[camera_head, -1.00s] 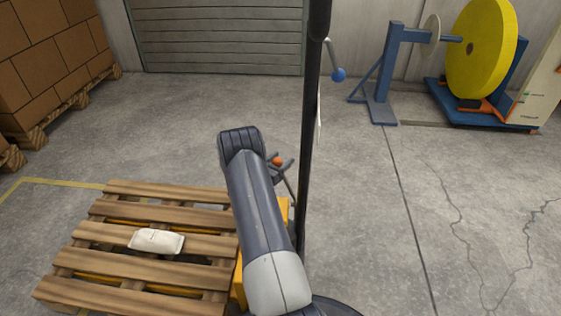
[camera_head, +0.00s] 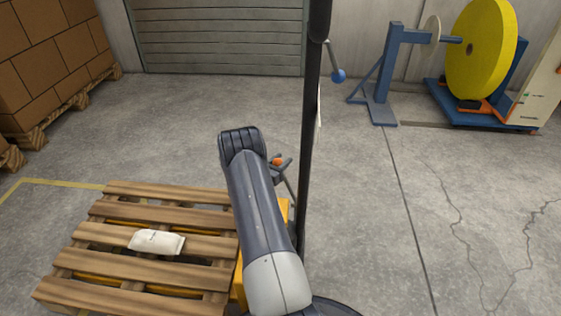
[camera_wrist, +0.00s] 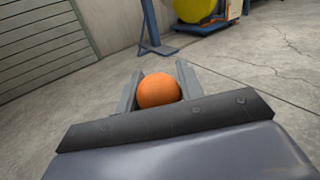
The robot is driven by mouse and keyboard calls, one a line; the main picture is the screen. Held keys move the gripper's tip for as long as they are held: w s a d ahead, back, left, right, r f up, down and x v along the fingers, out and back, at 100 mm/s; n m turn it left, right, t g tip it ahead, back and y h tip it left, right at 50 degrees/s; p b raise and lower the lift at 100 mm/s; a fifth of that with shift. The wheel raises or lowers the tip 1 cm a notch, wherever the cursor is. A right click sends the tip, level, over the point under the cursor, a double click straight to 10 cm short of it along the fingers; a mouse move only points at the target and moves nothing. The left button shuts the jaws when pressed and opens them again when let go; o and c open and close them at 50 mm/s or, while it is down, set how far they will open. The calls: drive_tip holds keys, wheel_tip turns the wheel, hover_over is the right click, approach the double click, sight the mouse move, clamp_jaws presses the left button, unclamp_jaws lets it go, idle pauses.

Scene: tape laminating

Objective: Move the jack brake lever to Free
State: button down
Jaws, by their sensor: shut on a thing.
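The orange ball knob of the jack brake lever (camera_wrist: 159,90) sits between the two fingers of my gripper (camera_wrist: 158,88) in the wrist view. The fingers are shut on it. In the head view the orange knob (camera_head: 277,161) shows just right of my arm, at the fingers of my gripper (camera_head: 281,163). The yellow jack (camera_head: 239,284) shows only in part beside my arm. No Free marking can be read.
A wooden pallet (camera_head: 157,221) with a white bag (camera_head: 156,242) on it is at the lower left. A dark post (camera_head: 310,130) stands close to the right of my gripper. A blue stand (camera_head: 381,90) and a yellow roll (camera_head: 480,50) are at the back right. The right floor is clear.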

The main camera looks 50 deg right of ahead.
drive_tip(key=s+d+m+y+b, duration=0.2)
drive_tip(key=s+d+m, duration=0.1)
drive_tip(key=s+d, duration=0.4)
drive_tip(key=shift+s+d+r, duration=0.25)
drive_tip(key=shift+s+r, duration=0.1)
drive_tip(key=shift+s, duration=0.9)
drive_tip(key=c, duration=0.9)
unclamp_jaws()
drive_tip(key=shift+c, duration=0.2)
drive_tip(key=a+r+p, duration=0.1)
drive_tip(key=a, duration=0.6)
drive_tip(key=shift+s+a+r+p, duration=0.15)
drive_tip(key=shift+s+r+p, duration=0.1)
drive_tip(key=shift+s+p, duration=0.2)
